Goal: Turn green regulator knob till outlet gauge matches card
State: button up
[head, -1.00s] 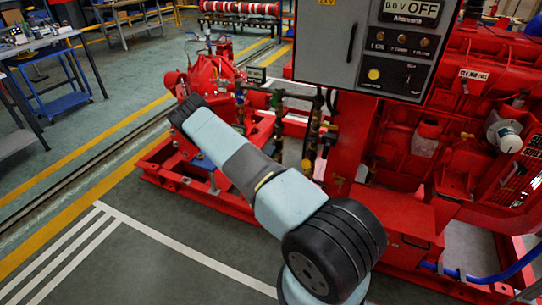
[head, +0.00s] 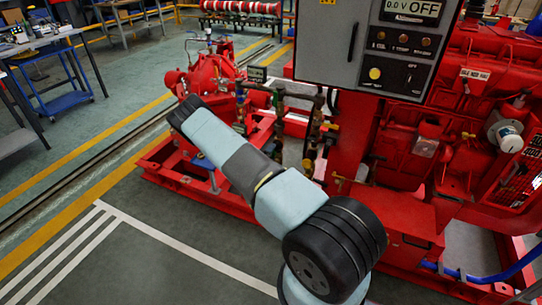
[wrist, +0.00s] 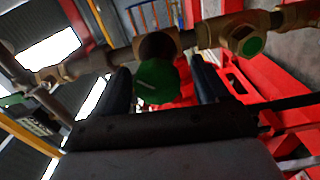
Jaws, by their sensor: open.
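The green regulator knob (wrist: 157,82) hangs under a brass fitting on a pipe in the wrist view. My gripper (wrist: 163,88) is open, with one dark finger left of the knob and one right of it. I cannot tell whether either finger touches it. I cannot pick out the outlet gauge or the card for certain.
A second fitting with a green round face (wrist: 253,45) sits right of the knob on the same pipe. A dark lettered plate (wrist: 35,120) is at lower left. The grey control box (head: 370,45) and red engine (head: 440,150) stand right of my arm.

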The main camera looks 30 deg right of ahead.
jog(key=v, duration=1.3)
jog(key=shift+s+a, duration=0.25)
jog(key=shift+a, duration=0.05)
jog(key=w+d+m, duration=0.3)
jog(key=m, duration=0.2)
jog(key=w+d+m, duration=0.2)
jog(key=d+m, duration=0.2)
jog(key=m, duration=0.2)
jog(key=w+d+m, duration=0.3)
jog(key=d+m, duration=0.1)
jog(key=m, duration=0.2)
jog(key=shift+w, duration=0.3)
jog(key=shift+c, duration=0.3)
jog(key=c, duration=1)
jog(key=shift+o, duration=0.2)
